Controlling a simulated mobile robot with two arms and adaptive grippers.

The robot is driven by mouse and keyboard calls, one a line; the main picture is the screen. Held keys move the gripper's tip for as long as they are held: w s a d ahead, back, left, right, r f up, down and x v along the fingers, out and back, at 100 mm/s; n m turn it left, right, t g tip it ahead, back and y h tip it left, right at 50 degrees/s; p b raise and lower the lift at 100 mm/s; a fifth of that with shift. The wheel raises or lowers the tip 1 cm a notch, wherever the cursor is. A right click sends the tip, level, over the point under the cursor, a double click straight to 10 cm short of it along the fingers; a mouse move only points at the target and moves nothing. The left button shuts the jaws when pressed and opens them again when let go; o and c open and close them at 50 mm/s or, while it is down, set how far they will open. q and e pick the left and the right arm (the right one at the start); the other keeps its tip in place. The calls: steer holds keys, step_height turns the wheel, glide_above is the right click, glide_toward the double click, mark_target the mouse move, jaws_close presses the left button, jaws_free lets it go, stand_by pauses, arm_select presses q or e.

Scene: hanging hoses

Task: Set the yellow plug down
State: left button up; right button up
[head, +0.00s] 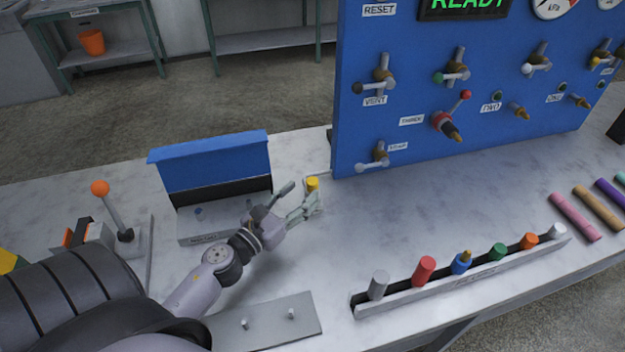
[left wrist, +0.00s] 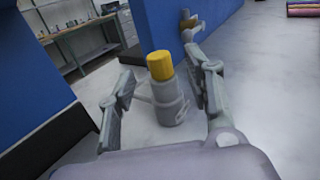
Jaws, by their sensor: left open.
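The yellow plug (head: 313,184) stands upright at the foot of the blue panel, just right of the blue-lidded box. In the left wrist view the yellow plug (left wrist: 160,65) sits on top of a grey cylindrical holder (left wrist: 168,101). My left gripper (head: 299,197) is open, with its fingers on either side of the plug and holder. In the left wrist view the two fingers of my left gripper (left wrist: 167,92) stand apart, with gaps to the holder. My right gripper is not in view.
A blue-lidded box (head: 209,163) stands left of the gripper. A rack (head: 465,278) with several coloured plugs lies at the front right. The blue panel (head: 400,125) with valves rises behind. A lever with an orange knob (head: 101,188) stands at left. The table's middle is clear.

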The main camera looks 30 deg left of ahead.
mark_target(308, 186)
arm_select(q)
steer(key=w+p, duration=0.1)
steer(key=w, duration=0.1)
steer(key=w+p, duration=0.1)
steer(key=w, duration=0.2)
steer(key=shift+w+d+f, duration=0.1)
steer(key=shift+w+d, duration=0.1)
steer(key=shift+w, duration=0.15)
steer(key=shift+s, duration=0.1)
steer(key=shift+c, duration=0.6)
jaws_close()
